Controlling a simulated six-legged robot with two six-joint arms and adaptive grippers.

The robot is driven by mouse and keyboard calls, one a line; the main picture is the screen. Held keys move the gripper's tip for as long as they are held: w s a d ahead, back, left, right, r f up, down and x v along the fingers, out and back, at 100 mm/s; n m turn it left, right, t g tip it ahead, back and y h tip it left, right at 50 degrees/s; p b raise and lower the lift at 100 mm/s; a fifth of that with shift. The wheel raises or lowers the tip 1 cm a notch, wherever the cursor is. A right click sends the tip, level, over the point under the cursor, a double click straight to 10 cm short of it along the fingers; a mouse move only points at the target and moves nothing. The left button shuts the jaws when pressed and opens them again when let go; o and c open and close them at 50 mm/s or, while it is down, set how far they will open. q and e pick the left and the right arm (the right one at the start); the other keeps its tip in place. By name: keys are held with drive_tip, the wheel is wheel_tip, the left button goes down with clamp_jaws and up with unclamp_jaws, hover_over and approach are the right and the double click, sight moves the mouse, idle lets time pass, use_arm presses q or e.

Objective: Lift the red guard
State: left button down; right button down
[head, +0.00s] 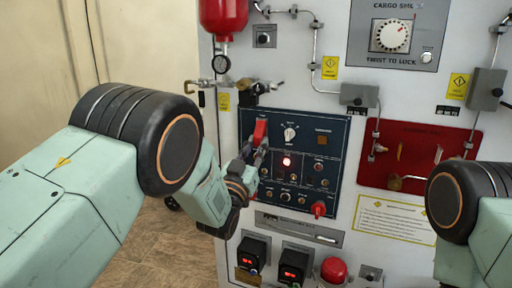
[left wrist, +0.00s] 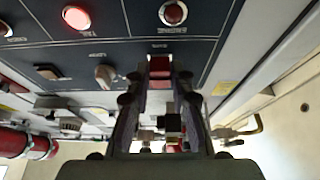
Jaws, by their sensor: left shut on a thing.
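The red guard (head: 260,131) is at the upper left of the dark blue switch panel (head: 338,135). My left gripper (head: 257,152) reaches it from below left and is shut on it. In the left wrist view the red guard (left wrist: 160,78) shows between the fingertips of my left gripper (left wrist: 160,72). The fingers partly hide it, and I cannot tell its exact angle. My right arm is at the right edge of the head view, with its gripper out of sight.
A red cylinder (head: 223,17) with a gauge hangs above left. A red plate with pipes (head: 405,135) is at right.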

sight(257, 136)
idle(0.3)
use_arm(q)
drive_tip(key=r+g+p, duration=0.1)
drive_tip(key=p, duration=0.3)
drive_tip(key=s+r+g+y+p, duration=0.1)
drive_tip(key=g+p, duration=0.1)
drive_tip(key=p, duration=0.2)
drive_tip(key=s+r+g+p, duration=0.1)
drive_tip(key=g+p, duration=0.1)
drive_tip(key=p, duration=0.2)
drive_tip(key=shift+s+a+y+p, duration=0.1)
drive_tip(key=shift+a+y+p, duration=0.2)
drive_tip(key=shift+a+y, duration=0.1)
drive_tip(key=shift+s+r+g+p, duration=0.25)
drive_tip(key=shift+g+p, duration=0.65)
drive_tip(key=shift+p, duration=0.45)
drive_tip(key=shift+w, duration=0.1)
drive_tip(key=c, duration=1.2)
unclamp_jaws()
drive_tip(key=v, duration=0.7)
drive_tip(key=shift+s, duration=0.3)
